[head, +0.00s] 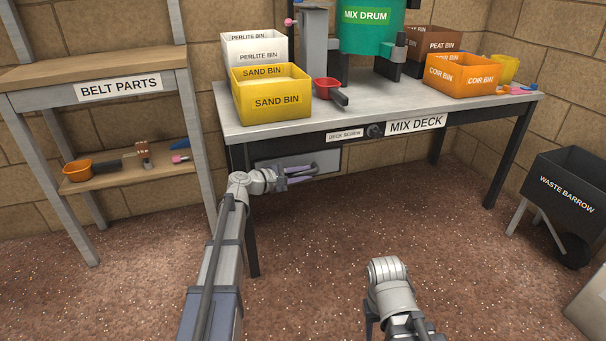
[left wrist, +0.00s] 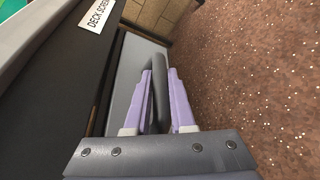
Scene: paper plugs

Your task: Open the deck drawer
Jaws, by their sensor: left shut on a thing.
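The deck drawer (head: 328,160) is a light grey front panel under the left part of the mix deck; its face also shows in the left wrist view (left wrist: 126,78). My left gripper (head: 308,171) is in front of this panel. In the left wrist view its two lilac fingers (left wrist: 160,75) are shut on the drawer's dark bar handle (left wrist: 160,108), one finger on each side. In the head view the fingers and arm hide the handle and part of the panel. My right arm shows at the bottom, but its fingers cannot be made out.
The mix deck (head: 225,107) carries a yellow sand bin (head: 271,101), a red scoop (head: 327,88) and orange coir bin (head: 461,77). A deck screw knob (head: 375,130) is on its front edge. The belt parts shelf (head: 120,88) stands left. The floor in front is clear.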

